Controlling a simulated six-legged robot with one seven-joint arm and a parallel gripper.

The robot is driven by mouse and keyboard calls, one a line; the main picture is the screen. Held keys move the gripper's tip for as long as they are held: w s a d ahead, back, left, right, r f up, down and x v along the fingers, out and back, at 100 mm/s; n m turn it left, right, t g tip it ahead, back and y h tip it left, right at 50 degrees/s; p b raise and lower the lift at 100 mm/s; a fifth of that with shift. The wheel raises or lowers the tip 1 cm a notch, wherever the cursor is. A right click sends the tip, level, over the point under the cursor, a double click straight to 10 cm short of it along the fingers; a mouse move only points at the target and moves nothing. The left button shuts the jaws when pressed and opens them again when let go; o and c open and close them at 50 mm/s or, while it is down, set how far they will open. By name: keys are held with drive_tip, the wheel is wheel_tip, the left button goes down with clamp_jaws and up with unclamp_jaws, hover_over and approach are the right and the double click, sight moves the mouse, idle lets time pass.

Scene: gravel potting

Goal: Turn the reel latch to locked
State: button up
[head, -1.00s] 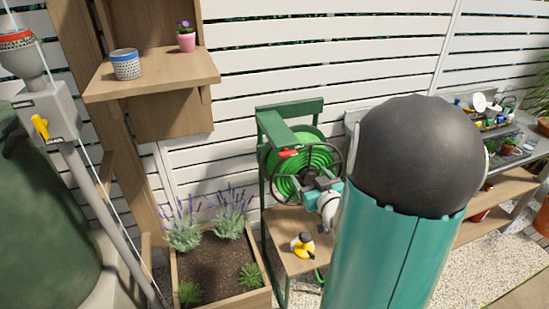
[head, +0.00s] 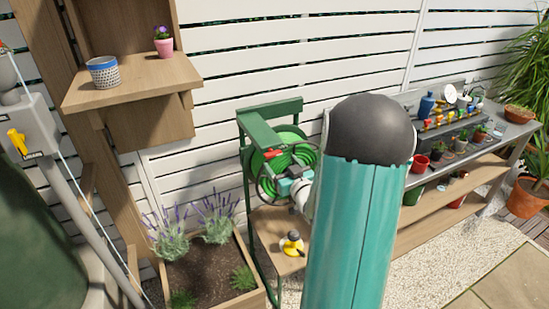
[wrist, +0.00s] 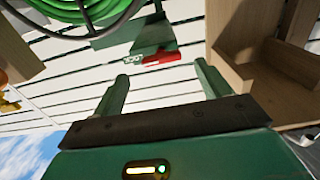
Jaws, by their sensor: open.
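The hose reel (head: 293,154) holds coiled green hose in a green frame with a dark handwheel. Its red latch (head: 272,153) sits near the top left of the coil. In the wrist view the red latch (wrist: 163,58) lies crosswise on a green bracket (wrist: 130,38), by a small pale marked plate (wrist: 140,62). My gripper (wrist: 163,84) is open and empty there, with the latch beyond the fingertips, between their lines. In the head view my gripper (head: 288,184) is in front of the reel, partly hidden by my arm. I cannot read the latch's setting.
A wooden table (head: 268,225) under the reel carries a yellow and black item (head: 292,243). A planter with lavender (head: 212,268) stands to the left. A wooden shelf (head: 135,80) is on the slatted fence. A potting bench (head: 470,150) stands right.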

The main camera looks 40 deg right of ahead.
sight(274, 156)
drive_tip(key=x, duration=0.5)
drive_tip(key=shift+a, duration=0.1)
drive_tip(key=c, duration=1)
